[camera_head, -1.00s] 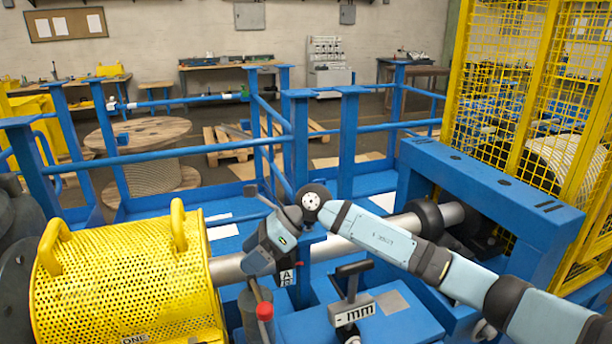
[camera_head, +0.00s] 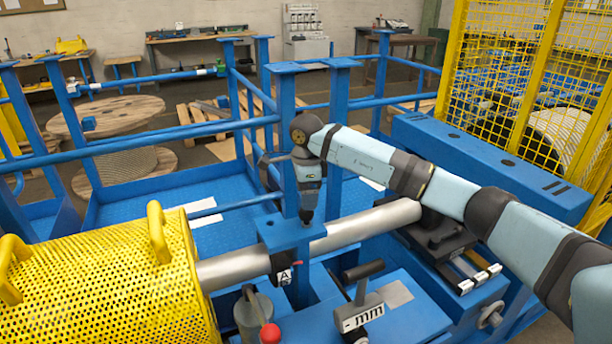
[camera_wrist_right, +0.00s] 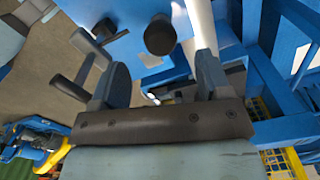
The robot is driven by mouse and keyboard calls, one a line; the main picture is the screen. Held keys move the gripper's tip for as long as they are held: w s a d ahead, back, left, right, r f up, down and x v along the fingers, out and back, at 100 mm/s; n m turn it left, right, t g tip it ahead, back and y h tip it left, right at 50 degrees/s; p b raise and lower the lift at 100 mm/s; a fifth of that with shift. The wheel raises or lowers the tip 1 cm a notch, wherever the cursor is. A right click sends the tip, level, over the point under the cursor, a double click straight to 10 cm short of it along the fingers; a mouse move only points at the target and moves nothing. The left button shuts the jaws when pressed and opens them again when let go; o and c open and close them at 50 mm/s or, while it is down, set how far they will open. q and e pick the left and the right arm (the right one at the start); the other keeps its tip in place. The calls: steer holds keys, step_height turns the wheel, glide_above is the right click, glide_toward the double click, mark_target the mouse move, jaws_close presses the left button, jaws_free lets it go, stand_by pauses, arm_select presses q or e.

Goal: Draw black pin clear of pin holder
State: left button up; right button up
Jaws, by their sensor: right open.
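My right gripper (camera_head: 306,214) points down at the top of a blue block (camera_head: 278,236), which looks like the pin holder, beside the grey shaft. Its fingers hide whatever stands there in the head view. In the right wrist view the two fingers (camera_wrist_right: 160,62) are apart with nothing between them. A short black round-ended pin (camera_wrist_right: 160,36) stands out from a blue surface (camera_wrist_right: 118,22), just beyond the fingertips and roughly centred between them. No contact shows. My left gripper is not in view.
A grey shaft (camera_head: 370,222) runs beside the block from a yellow perforated guard (camera_head: 110,285). A black-handled lever (camera_head: 362,272) with an "mm" plate and a red knob (camera_head: 270,333) stand in front. Blue rails and posts (camera_head: 285,135) rise behind.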

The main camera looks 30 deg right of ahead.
mark_target(306, 216)
step_height(306, 216, down, 7)
steer(key=shift+f, duration=0.15)
steer(key=shift+c, duration=0.2)
